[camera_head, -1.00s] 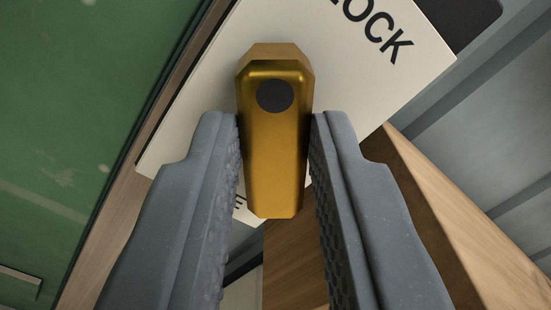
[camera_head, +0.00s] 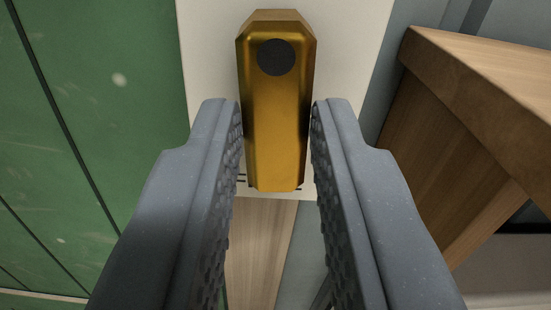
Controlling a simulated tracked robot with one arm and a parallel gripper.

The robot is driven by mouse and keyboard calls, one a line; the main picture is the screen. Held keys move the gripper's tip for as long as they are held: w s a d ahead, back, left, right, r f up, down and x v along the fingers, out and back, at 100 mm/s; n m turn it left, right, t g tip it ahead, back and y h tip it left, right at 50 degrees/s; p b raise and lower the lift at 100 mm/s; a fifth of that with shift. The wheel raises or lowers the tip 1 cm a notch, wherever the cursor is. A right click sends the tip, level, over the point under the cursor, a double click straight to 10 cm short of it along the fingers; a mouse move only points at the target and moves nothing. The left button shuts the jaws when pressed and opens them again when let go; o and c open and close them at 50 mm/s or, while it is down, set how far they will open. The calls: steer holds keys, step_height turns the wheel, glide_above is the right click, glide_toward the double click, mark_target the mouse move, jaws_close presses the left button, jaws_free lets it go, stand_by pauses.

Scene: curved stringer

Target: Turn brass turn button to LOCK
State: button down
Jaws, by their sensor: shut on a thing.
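The brass turn button (camera_head: 275,120) is a long bevelled bar with a dark round pivot (camera_head: 276,57) near its upper end. It stands upright in the picture, in line with the sides of the white label plate (camera_head: 210,50) behind it. Its lower end lies over the plate's bottom edge and hides most of some small dark lettering there. The word LOCK is not in view now. My gripper (camera_head: 276,128) is shut on the button, with one grey ridged finger along each side of its lower part.
A green panelled surface (camera_head: 80,150) fills the left. A wooden strip (camera_head: 258,250) runs below the plate. A wooden block (camera_head: 470,120) juts out on the right, close to my right finger. Grey surfaces show at the upper right.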

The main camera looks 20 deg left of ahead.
steer(key=shift+a+f+m+p, duration=0.25)
steer(key=shift+m+p, duration=0.1)
steer(key=shift+m, duration=0.15)
steer(key=c, duration=1.3)
jaws_free()
steer(key=shift+r, duration=0.15)
steer(key=shift+d, duration=0.1)
